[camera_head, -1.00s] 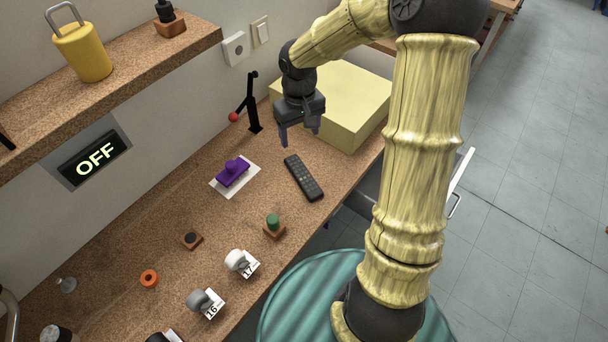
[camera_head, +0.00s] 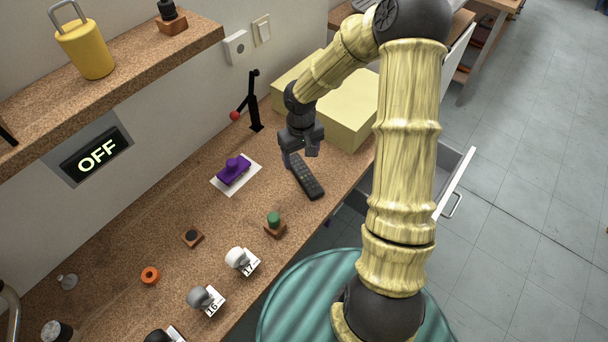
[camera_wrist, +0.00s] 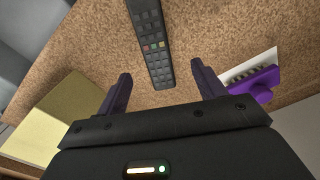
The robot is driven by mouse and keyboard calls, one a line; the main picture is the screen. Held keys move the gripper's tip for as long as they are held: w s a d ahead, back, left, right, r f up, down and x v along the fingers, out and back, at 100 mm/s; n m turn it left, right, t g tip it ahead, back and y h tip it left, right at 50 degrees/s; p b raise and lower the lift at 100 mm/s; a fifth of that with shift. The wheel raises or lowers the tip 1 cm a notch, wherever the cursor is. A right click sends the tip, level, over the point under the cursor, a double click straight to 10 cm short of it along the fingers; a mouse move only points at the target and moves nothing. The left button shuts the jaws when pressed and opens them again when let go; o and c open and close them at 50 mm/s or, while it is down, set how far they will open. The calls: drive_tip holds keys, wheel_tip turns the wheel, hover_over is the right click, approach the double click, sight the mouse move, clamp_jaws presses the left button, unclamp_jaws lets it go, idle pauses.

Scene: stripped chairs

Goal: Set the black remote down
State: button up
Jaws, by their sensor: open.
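The black remote (camera_head: 307,177) lies flat on the speckled brown countertop, near its front edge. My gripper (camera_head: 301,158) is just above the remote's far end. Whether a finger touches the remote cannot be told.
A pale yellow box (camera_head: 345,112) stands behind my gripper. A purple object (camera_head: 233,170) on a white card lies left of the remote. A black stand with a red ball (camera_head: 254,105) rises near the wall. A drawer (camera_head: 456,180) stands open at right.

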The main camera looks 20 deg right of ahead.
sight(304, 173)
drive_tip(key=shift+f, duration=1.15)
drive_tip(key=f, duration=0.4)
drive_tip(key=shift+d+f, duration=0.3)
drive_tip(key=shift+d, duration=0.05)
drive_tip(key=shift+w+f, duration=0.1)
drive_tip(key=shift+f, duration=0.25)
drive_tip(key=shift+a, duration=0.1)
drive_tip(key=shift+d, duration=0.2)
drive_tip(key=shift+s+a, duration=0.1)
drive_tip(key=shift+s, duration=0.15)
drive_tip(key=c, duration=1.2)
